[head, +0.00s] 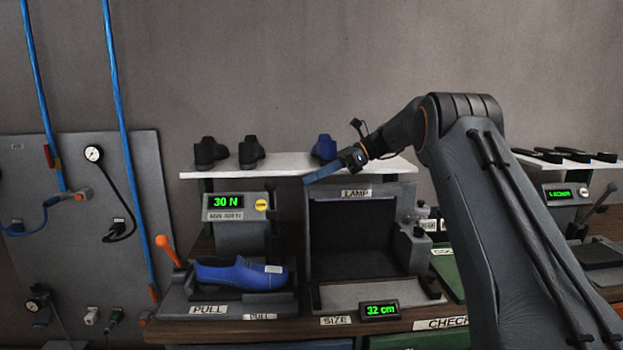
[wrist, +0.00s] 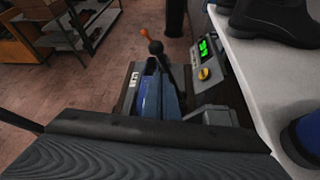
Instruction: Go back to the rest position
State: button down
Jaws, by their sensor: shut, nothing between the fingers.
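My gripper (head: 322,170) is shut and empty in the head view. It is held in the air in front of the white shelf, above the LAMP box, with its blue fingers pointing left and slightly down. In the wrist view its dark ridged part (wrist: 150,150) fills the bottom of the picture. A blue shoe (head: 240,273) lies in the PULL station, well below and left of my gripper and apart from it. The blue shoe also shows in the wrist view (wrist: 168,98), partly hidden by my gripper.
The white shelf (head: 275,169) carries dark shoes (head: 250,152) and a blue one (head: 324,147), close behind my gripper. The LAMP box (head: 357,240) stands below. An orange-knobbed lever (head: 166,250) stands left.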

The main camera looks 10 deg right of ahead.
jog(key=s+d+f+n+h+b, duration=0.25)
jog(key=s+f+n+h, duration=0.4)
jog(key=s+f, duration=0.8)
jog(key=s+d+f+n+h, duration=0.2)
jog(key=s+n, duration=0.2)
jog(key=s, duration=0.4)
jog(key=s+d+f+n+t+h, duration=0.1)
jog(key=s+d+f+n+h, duration=0.1)
jog(key=s, duration=0.7)
jog(key=s+d+f+n+t+h, duration=0.1)
jog(key=s+d+f+n+h, duration=0.1)
jog(key=s+n, duration=0.4)
jog(key=s+d+f, duration=0.1)
jog(key=s+f, duration=0.1)
jog(key=s, duration=0.1)
jog(key=shift+d+f+n+b, duration=0.15)
jog(key=shift+n+b, duration=0.15)
jog(key=shift+n, duration=0.05)
